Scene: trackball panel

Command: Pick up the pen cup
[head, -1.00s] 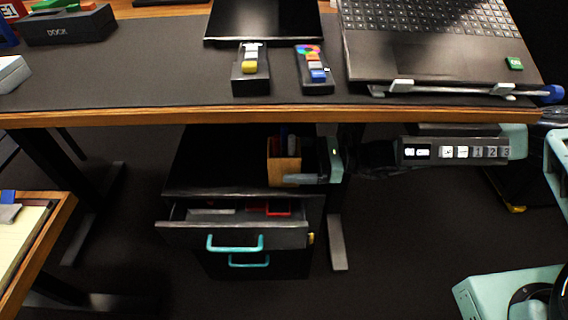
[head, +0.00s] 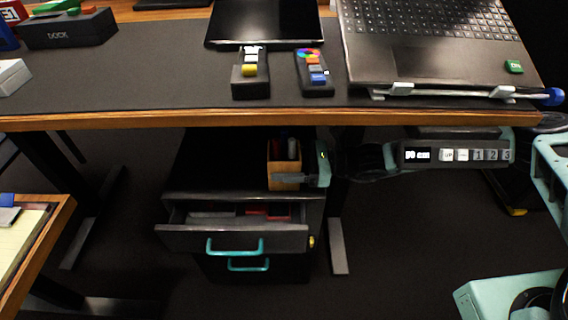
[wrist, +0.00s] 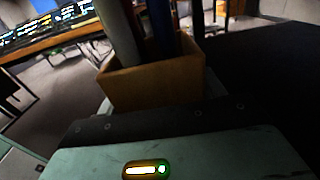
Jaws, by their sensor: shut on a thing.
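The pen cup (head: 283,174) is a square wooden-looking holder with several pens standing in it. It is upright at the top right of the dark drawer cabinet under the desk; I cannot tell if its base touches the cabinet top. The other finger is hidden. In the wrist view the cup (wrist: 150,82) appears tilted, close beyond my gripper's dark edge, with pens rising from it.
The desk edge (head: 200,121) overhangs above the cup and my arm. The cabinet's top drawer (head: 232,238) is pulled open, with flat items inside. A control panel (head: 455,154) hangs under the desk at the right. A side table (head: 45,235) stands at the lower left.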

